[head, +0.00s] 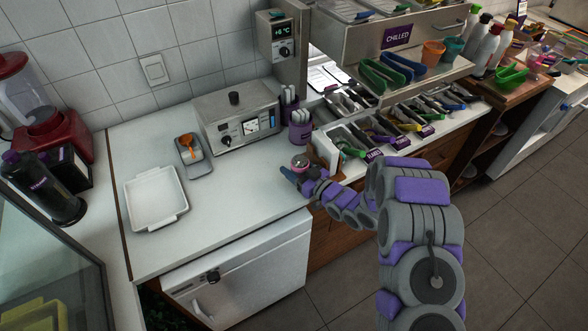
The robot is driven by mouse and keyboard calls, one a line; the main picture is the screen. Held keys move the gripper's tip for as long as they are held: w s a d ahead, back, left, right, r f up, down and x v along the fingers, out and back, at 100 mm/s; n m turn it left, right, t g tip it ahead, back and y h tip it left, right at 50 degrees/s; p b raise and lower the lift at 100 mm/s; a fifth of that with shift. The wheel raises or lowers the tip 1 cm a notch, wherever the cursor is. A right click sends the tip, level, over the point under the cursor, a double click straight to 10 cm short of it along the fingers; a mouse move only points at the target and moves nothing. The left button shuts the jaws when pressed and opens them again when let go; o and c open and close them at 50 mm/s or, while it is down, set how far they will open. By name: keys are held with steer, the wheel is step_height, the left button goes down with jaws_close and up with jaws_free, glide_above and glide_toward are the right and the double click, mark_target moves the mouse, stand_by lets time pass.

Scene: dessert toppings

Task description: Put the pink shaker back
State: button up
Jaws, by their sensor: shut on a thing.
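The pink shaker (300,162) is a small round-topped thing at the right part of the white counter, in front of the purple cutlery holder. My gripper (293,174) is at the shaker, at its near side, and is shut on it. The fingers and wrist cover the shaker's lower part. I cannot tell whether its base touches the counter.
A white tray (137,206) and a grey dish with an orange scoop (189,149) lie on the left. A metal machine (238,124) and a purple cutlery holder (300,130) stand behind. A white upright panel (325,150) is close right. The counter's front middle is clear.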

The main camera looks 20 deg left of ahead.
steer(key=shift+w+f, duration=0.1)
steer(key=shift+f, duration=0.15)
steer(key=shift+d, duration=0.1)
steer(key=o, duration=0.7)
steer(key=shift+o, duration=0.7)
steer(key=shift+r, duration=0.1)
steer(key=p+v, duration=0.2)
steer(key=v, duration=1)
